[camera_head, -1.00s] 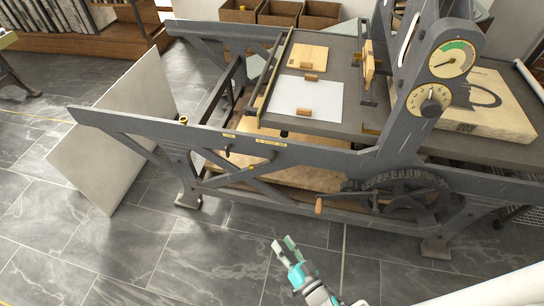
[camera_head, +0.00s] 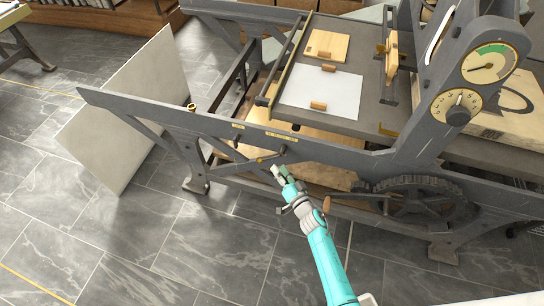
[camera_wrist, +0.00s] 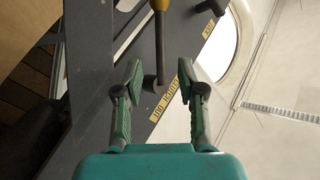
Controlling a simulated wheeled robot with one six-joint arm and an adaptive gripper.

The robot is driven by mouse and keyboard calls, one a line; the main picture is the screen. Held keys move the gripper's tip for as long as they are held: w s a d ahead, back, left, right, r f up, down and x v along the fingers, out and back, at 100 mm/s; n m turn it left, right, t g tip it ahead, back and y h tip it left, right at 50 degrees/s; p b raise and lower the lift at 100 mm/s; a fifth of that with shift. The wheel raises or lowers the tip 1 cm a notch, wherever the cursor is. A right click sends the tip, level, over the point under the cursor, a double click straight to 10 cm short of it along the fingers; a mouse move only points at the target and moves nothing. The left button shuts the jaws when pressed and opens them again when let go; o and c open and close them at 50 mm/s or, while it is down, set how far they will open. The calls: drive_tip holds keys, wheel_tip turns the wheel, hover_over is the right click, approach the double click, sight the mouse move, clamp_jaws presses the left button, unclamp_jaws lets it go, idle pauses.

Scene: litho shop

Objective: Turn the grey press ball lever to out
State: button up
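The grey press (camera_head: 210,123) has a short grey lever (camera_head: 270,157) with a brass ball at one end, mounted on its near side rail below small yellow labels. In the wrist view the lever (camera_wrist: 160,45) runs from its pivot up to the ball (camera_wrist: 160,4), cut by the top edge. My gripper (camera_head: 283,172) is just below the lever in the head view. In the wrist view my gripper (camera_wrist: 159,70) is open, its two fingers either side of the lever's pivot end. I cannot tell whether they touch it.
A wood-handled crank (camera_head: 327,204) and a large gear wheel (camera_head: 428,184) sit right of my gripper. A pale panel (camera_head: 118,120) leans at the press's left. Floor (camera_head: 150,235) in front is free. A dark peg (camera_wrist: 210,7) sticks out near the lever.

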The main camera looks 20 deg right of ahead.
sight(271, 157)
drive_tip(key=w, duration=0.2)
drive_tip(key=w+a, duration=0.1)
drive_tip(key=w, duration=0.4)
drive_tip(key=shift+a, duration=0.15)
clamp_jaws()
